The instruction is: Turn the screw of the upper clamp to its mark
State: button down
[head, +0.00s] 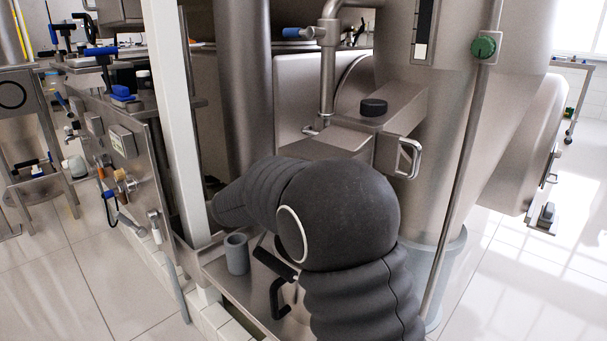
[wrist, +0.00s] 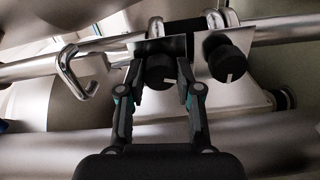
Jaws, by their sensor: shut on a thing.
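In the wrist view my gripper (wrist: 160,84) is closed around a round black screw knob (wrist: 160,72), one finger on each side. A short white line shows on the knob's face, towards its lower right. The knob sits in front of a metal clamp plate (wrist: 146,45) on a steel pipe (wrist: 270,32). A second black knob (wrist: 228,58) with a white line at its lower edge stands just right of my gripper, on another plate. I cannot tell from the picture alone which clamp is the upper one. In the head view my arm hides the gripper and clamps.
In the wrist view a bent metal handle (wrist: 80,75) sticks out left of my gripper. In the head view a grey cup (head: 237,254) and a black handle (head: 279,290) are beside my arm. A steel tank (head: 440,130) stands behind it. White floor is open at right.

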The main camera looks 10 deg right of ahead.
jog(key=shift+d+f, duration=0.1)
jog(key=shift+d, duration=0.05)
jog(key=c, duration=0.8)
grip_release()
jog(key=shift+o, duration=0.2)
jog(key=v, duration=0.7)
jog(key=shift+s+a, duration=0.2)
jog(key=shift+a, duration=0.05)
